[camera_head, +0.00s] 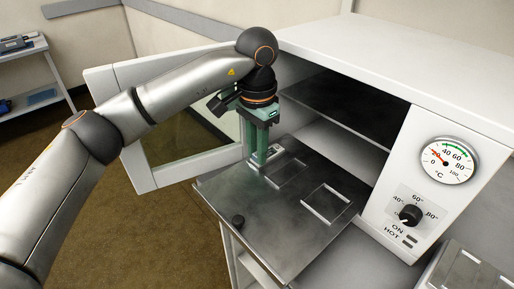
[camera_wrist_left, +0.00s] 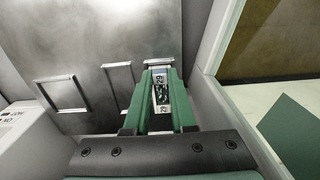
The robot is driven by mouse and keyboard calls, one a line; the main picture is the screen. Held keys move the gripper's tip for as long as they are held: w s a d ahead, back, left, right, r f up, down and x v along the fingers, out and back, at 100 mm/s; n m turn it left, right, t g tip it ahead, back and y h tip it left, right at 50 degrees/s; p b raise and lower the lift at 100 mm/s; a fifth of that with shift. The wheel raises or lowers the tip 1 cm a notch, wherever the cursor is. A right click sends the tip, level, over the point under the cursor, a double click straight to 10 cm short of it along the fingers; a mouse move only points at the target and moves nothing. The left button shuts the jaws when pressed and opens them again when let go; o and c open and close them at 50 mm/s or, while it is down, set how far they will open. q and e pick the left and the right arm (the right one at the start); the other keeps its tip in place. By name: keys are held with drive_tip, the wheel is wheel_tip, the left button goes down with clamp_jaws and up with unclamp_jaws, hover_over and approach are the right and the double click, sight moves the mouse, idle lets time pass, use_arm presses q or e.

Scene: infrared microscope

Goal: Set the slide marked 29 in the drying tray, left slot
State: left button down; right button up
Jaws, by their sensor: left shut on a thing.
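My left gripper (camera_head: 264,160) points down with its green fingers shut on a slide. In the left wrist view the slide (camera_wrist_left: 160,92) sits between the fingers (camera_wrist_left: 160,100), and the number 29 shows on it. The metal drying tray (camera_head: 262,215) is drawn out of the white oven. The slide is at the tray's left slot (camera_wrist_left: 158,62), which is mostly covered by the fingers and the slide. I cannot tell whether the slide touches the tray floor. The middle slot (camera_head: 286,173) and right slot (camera_head: 327,202) look empty. My right gripper is out of view.
The open oven door (camera_head: 150,125) stands close to the left of my gripper. The oven's shelf (camera_head: 340,107) is above and behind the tray. A dial thermometer (camera_head: 446,160) and a black knob (camera_head: 410,215) are on the right panel. A black knob (camera_head: 238,221) sits at the tray's front.

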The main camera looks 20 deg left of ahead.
use_arm(q)
drive_tip(key=shift+f, duration=0.2)
drive_tip(key=shift+c, duration=1.4)
unclamp_jaws()
drive_tip(key=shift+r, duration=0.1)
drive_tip(key=shift+r+p, duration=2.1)
drive_tip(key=shift+r, duration=0.85)
drive_tip(key=shift+w, duration=0.1)
